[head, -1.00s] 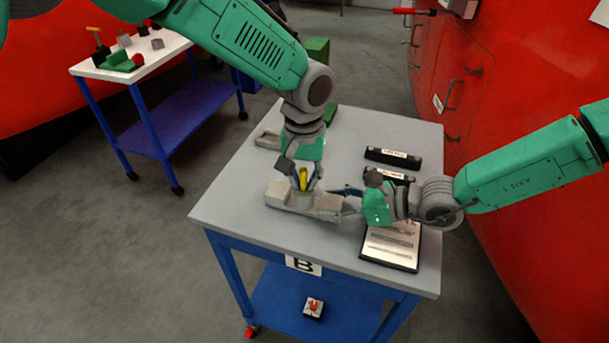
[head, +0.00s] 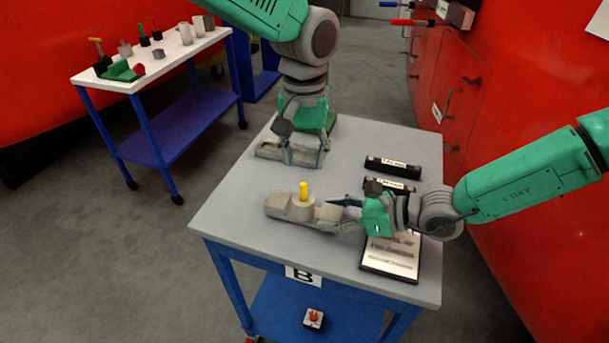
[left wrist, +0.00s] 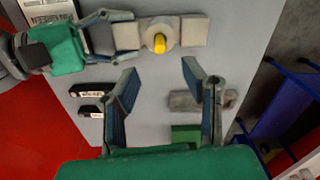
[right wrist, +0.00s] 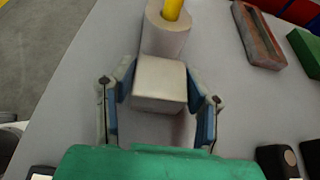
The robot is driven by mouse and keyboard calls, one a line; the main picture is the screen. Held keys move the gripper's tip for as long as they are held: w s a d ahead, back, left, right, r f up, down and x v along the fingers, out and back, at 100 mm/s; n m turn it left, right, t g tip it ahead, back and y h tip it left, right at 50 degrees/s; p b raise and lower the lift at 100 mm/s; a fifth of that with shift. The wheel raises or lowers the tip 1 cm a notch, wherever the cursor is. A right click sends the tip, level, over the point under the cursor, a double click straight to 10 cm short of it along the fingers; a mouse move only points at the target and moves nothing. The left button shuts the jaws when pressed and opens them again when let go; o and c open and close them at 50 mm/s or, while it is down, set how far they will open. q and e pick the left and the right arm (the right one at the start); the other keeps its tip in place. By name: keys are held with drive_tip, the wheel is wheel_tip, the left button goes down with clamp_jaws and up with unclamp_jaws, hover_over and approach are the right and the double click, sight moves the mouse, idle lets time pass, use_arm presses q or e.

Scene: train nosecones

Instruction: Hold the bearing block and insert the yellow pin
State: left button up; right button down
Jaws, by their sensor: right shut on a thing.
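The beige bearing block (head: 279,207) lies on the grey table with the yellow pin (head: 304,190) standing upright in its round middle boss. The pin also shows in the left wrist view (left wrist: 159,43) and in the right wrist view (right wrist: 172,9). My right gripper (head: 343,210) is shut on the block's right end, which sits between its fingers in the right wrist view (right wrist: 159,84). My left gripper (head: 304,158) is open and empty above the back of the table, apart from the block and pin. How deep the pin sits is hidden inside the boss.
A shallow grey tray (head: 270,151) lies at the back left, near my left gripper. Two black labelled holders (head: 393,168) and a framed sheet (head: 390,262) lie on the right. A red wall (head: 500,150) stands right of the table. The front left tabletop is clear.

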use_arm(q)
drive_tip(key=shift+r, duration=1.45)
use_arm(e)
drive_tip(key=c, duration=0.8)
unclamp_jaws()
